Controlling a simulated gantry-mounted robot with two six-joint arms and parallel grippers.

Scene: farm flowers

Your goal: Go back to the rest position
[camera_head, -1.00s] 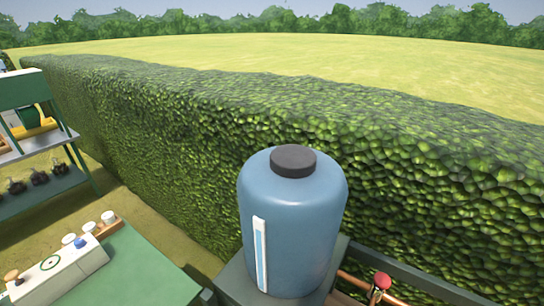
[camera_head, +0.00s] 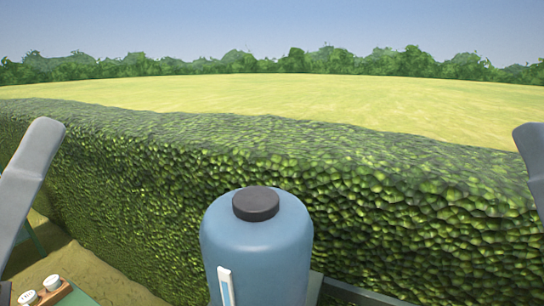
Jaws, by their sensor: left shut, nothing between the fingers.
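My left arm's grey link rises at the left edge. Only a small dark part of my left gripper (camera_head: 4,292) seems to show at the lower left corner, shut and empty. Its fingertips cannot be made out. It is apart from the blue tank. My right arm's grey link shows at the right edge. My right gripper is outside the picture.
A blue tank (camera_head: 257,245) with a black cap (camera_head: 256,203) stands at the bottom middle. A long hedge (camera_head: 390,205) runs behind it. A green table with a wooden holder and white-capped pots (camera_head: 52,283) shows at the lower left. The air above the hedge is clear.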

